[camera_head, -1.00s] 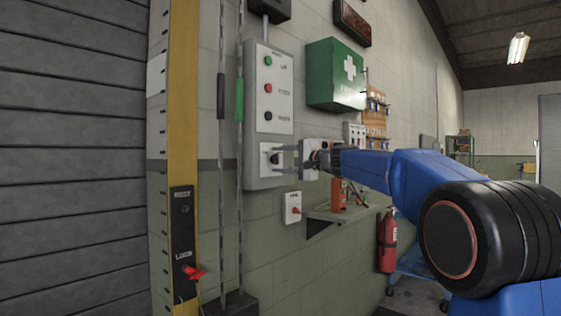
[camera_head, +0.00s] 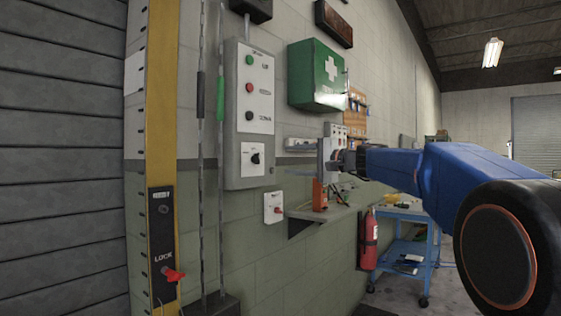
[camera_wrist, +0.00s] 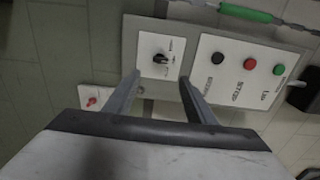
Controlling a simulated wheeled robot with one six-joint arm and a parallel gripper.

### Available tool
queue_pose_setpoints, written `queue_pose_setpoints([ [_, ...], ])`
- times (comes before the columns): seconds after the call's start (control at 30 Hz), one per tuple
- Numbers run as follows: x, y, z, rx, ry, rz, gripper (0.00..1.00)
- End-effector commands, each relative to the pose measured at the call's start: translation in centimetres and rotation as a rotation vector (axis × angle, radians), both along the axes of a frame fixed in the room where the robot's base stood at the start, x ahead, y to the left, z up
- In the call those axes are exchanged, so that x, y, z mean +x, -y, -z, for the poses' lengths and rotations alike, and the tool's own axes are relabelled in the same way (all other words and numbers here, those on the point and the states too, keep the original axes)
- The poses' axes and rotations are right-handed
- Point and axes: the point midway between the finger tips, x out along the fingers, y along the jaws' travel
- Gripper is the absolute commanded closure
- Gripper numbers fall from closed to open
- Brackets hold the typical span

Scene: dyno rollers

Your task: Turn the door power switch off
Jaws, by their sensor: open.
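The grey control box (camera_head: 230,120) hangs on the wall, with a black rotary knob (camera_head: 256,158) on a white plate at its lower end. I take this knob to be the door power switch; its labels are too small to read. The knob also shows in the wrist view (camera_wrist: 161,60), just beyond my fingertips. My gripper (camera_head: 289,158) is open and empty, to the right of the knob and apart from it. In the wrist view my two fingers (camera_wrist: 160,77) are spread, pointing at the knob plate.
Green, red and black buttons (camera_head: 249,88) sit above the knob. A small white box with a red switch (camera_head: 274,208) is below right. A shelf (camera_head: 325,213) with tools juts from the wall under my gripper. A red lock handle (camera_head: 173,274) is at lower left.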

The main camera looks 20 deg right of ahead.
Motion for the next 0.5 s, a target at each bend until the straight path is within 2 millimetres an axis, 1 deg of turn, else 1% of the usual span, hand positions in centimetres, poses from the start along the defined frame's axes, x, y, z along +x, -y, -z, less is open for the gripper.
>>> queue_pose_setpoints([
  [0.03,-0.7,0.6,0.0,0.000,0.000,0.003,0.50],
  [0.1,-1.4,1.1,0.0,0.000,0.000,0.003,0.50],
  [0.2,-2.2,1.6,0.0,0.000,0.000,0.001,0.50],
  [0.33,-2.7,2.0,0.0,0.000,0.000,0.001,0.50],
  [0.5,-2.9,2.1,0.0,0.000,0.000,-0.001,0.50],
])
